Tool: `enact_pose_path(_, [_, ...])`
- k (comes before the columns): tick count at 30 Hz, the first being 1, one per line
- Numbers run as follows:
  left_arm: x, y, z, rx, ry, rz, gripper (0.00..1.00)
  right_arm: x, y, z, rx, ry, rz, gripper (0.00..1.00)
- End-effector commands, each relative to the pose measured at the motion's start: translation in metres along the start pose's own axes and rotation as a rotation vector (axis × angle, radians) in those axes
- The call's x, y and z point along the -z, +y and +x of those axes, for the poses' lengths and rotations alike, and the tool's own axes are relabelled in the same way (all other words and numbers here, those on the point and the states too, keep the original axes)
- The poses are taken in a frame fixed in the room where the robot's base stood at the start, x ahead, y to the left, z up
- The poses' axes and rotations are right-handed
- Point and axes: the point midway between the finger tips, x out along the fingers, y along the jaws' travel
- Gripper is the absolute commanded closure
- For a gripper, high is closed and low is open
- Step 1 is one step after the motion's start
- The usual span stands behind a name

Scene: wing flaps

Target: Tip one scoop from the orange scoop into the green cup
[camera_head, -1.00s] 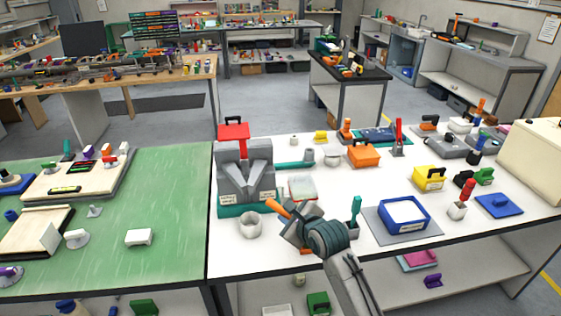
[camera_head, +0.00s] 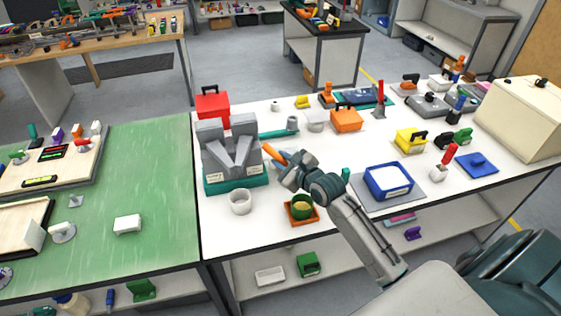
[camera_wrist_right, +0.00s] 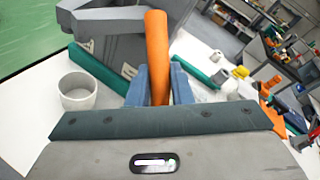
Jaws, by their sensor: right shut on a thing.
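The orange scoop (camera_head: 274,156) is held in my right gripper (camera_head: 291,165), whose fingers are shut on it. Its orange shaft points up and left in the head view, and it stands up between the blue fingers in the right wrist view (camera_wrist_right: 157,45). I cannot make out the scoop's bowl or what is in it. The green cup (camera_head: 302,209) stands upright on a small orange tray (camera_head: 315,217), nearer the table's front edge than my right gripper. The cup is out of the right wrist view. My left gripper is not in view.
A grey V-shaped block stand (camera_head: 234,155) is left of the scoop. A white round cup (camera_head: 240,202) stands before it, also in the right wrist view (camera_wrist_right: 77,92). A blue tray (camera_head: 388,182) lies to the right. White table is clear between cups.

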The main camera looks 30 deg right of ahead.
Motion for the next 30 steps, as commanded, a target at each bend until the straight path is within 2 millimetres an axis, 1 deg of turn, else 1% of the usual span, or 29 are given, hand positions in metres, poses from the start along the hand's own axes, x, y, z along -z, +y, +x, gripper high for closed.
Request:
enact_pose_path(5, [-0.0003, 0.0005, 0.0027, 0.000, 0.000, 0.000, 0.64, -0.0027, -0.0030, -0.0040, 0.025, -0.063, 0.034, 1.00])
enact_pose_path(11, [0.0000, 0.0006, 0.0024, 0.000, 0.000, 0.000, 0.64, -0.0033, -0.0031, -0.0039, 0.025, -0.064, 0.034, 1.00])
enact_pose_path(21, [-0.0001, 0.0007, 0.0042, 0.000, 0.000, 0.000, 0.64, -0.0056, -0.0065, -0.0086, 0.052, -0.133, 0.071, 1.00])
enact_pose_path(30, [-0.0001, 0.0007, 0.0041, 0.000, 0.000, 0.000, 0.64, -0.0059, -0.0068, -0.0088, 0.053, -0.136, 0.073, 1.00])
